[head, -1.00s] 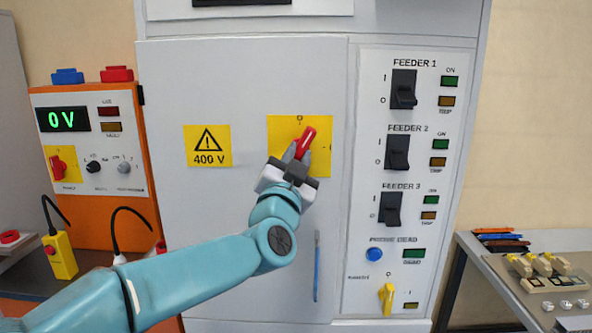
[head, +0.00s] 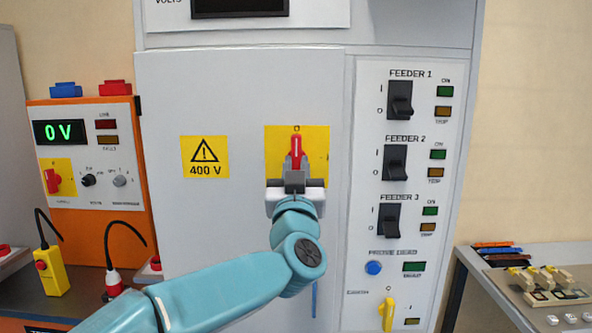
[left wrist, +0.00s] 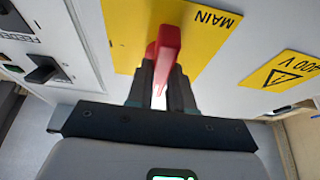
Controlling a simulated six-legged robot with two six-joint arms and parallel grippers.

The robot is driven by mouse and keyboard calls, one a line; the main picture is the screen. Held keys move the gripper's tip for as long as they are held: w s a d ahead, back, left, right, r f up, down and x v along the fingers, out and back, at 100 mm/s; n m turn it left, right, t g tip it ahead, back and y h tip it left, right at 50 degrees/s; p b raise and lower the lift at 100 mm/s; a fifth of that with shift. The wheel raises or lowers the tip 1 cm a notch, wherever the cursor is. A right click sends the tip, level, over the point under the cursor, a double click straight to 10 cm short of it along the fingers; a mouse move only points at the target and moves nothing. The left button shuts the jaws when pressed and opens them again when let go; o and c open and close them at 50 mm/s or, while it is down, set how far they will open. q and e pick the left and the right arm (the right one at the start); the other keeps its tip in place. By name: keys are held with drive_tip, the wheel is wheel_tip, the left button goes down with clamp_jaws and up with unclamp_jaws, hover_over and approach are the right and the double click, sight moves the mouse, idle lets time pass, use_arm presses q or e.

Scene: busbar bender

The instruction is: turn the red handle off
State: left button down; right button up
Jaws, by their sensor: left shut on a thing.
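The red handle (head: 296,147) sits on a yellow plate (head: 317,143) on the grey cabinet door. It stands upright, its top end at the "O" mark. My left gripper (head: 296,163) is shut on the handle, coming from below. In the left wrist view the red handle (left wrist: 166,50) lies between the two dark fingers (left wrist: 160,88), and the yellow plate (left wrist: 195,30) reads "MAIN". The lower part of the handle is hidden by the fingers. My right gripper is not in view.
A feeder panel (head: 424,160) with black switches, lamps and a yellow knob (head: 387,313) is right of the door. An orange test unit (head: 90,150) reading "0 V" stands at left. A bench (head: 500,285) with parts is at right.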

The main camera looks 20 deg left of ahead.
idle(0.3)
use_arm(q)
drive_tip(key=c, duration=1)
unclamp_jaws()
drive_tip(key=b+v, duration=0.4)
drive_tip(key=v, duration=1.2)
drive_tip(key=shift+s+d, duration=0.1)
drive_tip(key=shift+s, duration=0.1)
